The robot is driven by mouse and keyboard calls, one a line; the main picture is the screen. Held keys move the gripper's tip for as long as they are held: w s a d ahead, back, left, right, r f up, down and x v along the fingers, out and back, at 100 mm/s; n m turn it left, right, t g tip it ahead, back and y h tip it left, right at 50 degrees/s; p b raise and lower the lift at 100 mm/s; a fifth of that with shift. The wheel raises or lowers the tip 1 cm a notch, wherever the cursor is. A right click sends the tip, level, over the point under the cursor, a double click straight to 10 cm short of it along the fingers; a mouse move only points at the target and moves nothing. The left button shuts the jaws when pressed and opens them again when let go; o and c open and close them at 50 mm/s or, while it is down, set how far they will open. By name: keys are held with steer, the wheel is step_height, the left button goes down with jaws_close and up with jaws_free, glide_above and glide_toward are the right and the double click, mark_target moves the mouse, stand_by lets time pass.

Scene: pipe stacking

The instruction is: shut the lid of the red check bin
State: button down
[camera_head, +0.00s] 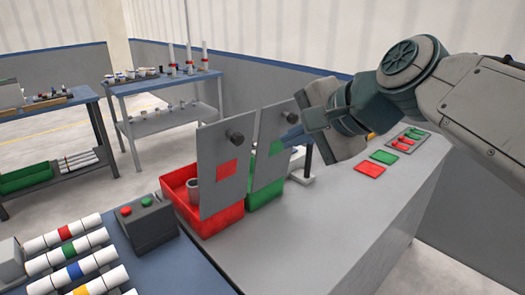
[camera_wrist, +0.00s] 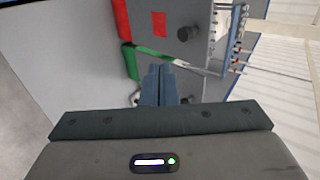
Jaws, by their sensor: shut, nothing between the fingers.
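The red check bin (camera_head: 208,222) stands on the grey bench. Its grey lid (camera_head: 215,190), with a red square and a dark knob (camera_head: 237,137), stands up, so the bin is open. A grey cylindrical piece shows inside it. In the wrist view the red bin (camera_wrist: 122,18) and its lid (camera_wrist: 172,8) are at the top. My gripper (camera_head: 287,140) is shut and empty, beside the raised lid of the green bin, to the right of the red lid. Its fingers (camera_wrist: 160,70) point towards the green lid in the wrist view; I cannot tell whether they touch.
The green bin (camera_head: 262,195) stands right of the red bin, its lid (camera_head: 264,165) also raised. A dark button box (camera_head: 150,225) and banded pipes (camera_head: 75,270) are at the left. Red and green pads (camera_head: 370,170) lie farther right. The bench (camera_head: 310,245) is clear in front.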

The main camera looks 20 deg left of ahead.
steer(key=w+a+f, duration=0.5)
steer(key=a, duration=0.5)
steer(key=shift+w+a, duration=0.2)
steer(key=shift+a, duration=0.05)
